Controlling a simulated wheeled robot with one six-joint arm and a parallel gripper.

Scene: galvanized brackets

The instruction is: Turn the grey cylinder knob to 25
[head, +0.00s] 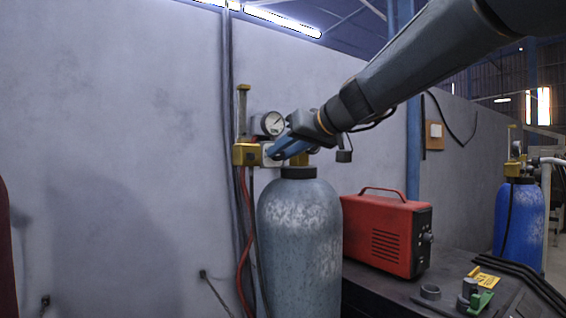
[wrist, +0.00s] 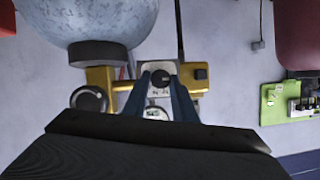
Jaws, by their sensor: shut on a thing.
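The grey cylinder (head: 300,235) stands upright against the wall, with a yellow regulator (head: 246,154) and a round gauge (head: 272,123) at its top. In the wrist view the dark round knob (wrist: 160,78) sits on a pale dial plate (wrist: 157,67). My gripper (wrist: 161,82) has its two blue fingers on either side of this knob and is shut on it. The numbers on the plate are too small to read. In the head view my gripper (head: 272,152) reaches the regulator from the right, and its fingers hide the knob.
A red machine (head: 385,235) with a handle stands on the dark bench right of the cylinder. A blue cylinder (head: 519,220) stands farther right. In the wrist view another round knob (wrist: 89,99) is on the yellow valve to the left. Red and dark hoses hang left of the cylinder.

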